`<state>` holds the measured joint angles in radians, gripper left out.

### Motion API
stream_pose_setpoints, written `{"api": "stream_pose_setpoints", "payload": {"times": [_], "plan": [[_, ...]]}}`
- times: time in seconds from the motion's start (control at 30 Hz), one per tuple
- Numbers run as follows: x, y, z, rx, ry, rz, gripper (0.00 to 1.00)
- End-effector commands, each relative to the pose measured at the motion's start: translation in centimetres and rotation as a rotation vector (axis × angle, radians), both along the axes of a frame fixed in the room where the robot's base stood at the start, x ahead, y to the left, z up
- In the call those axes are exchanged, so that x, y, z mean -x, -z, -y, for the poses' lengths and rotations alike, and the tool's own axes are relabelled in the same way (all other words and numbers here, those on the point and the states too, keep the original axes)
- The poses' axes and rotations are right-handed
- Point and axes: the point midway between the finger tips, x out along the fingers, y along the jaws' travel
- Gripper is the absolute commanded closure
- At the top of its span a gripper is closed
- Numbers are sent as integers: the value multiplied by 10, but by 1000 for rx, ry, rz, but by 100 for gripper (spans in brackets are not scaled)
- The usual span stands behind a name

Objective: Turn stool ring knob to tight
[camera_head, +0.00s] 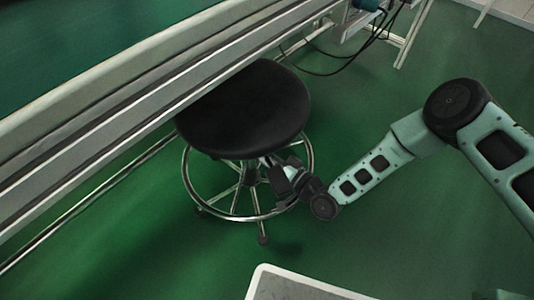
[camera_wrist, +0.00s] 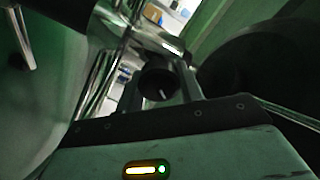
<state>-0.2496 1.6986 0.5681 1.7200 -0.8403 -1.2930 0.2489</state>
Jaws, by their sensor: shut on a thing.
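A stool with a round black seat (camera_head: 247,108) stands on the green floor, partly under the bench edge. Its chrome foot ring (camera_head: 226,214) circles the column below the seat. My gripper (camera_head: 268,166) reaches in under the seat from the right, close to the column. In the wrist view a round black knob (camera_wrist: 158,84) with a pale mark sits between the fingers of my gripper (camera_wrist: 160,80), which are shut on it. The chrome column is just beyond it. In the head view the knob is hidden behind the seat and gripper.
A long bench with metal rails (camera_head: 150,95) runs diagonally over the stool's left side. Dark cables (camera_head: 345,65) hang behind the stool to the right. A pale-edged grey panel (camera_head: 300,285) is at the bottom. Green floor is open to the right.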

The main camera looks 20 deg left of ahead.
Motion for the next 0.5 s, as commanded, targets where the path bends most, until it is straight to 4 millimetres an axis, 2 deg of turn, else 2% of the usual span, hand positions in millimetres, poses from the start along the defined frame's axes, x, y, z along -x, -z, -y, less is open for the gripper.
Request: {"api": "stream_pose_setpoints", "payload": {"times": [0.5], "plan": [[0, -1, 0, 24, 0, 61, 86]]}}
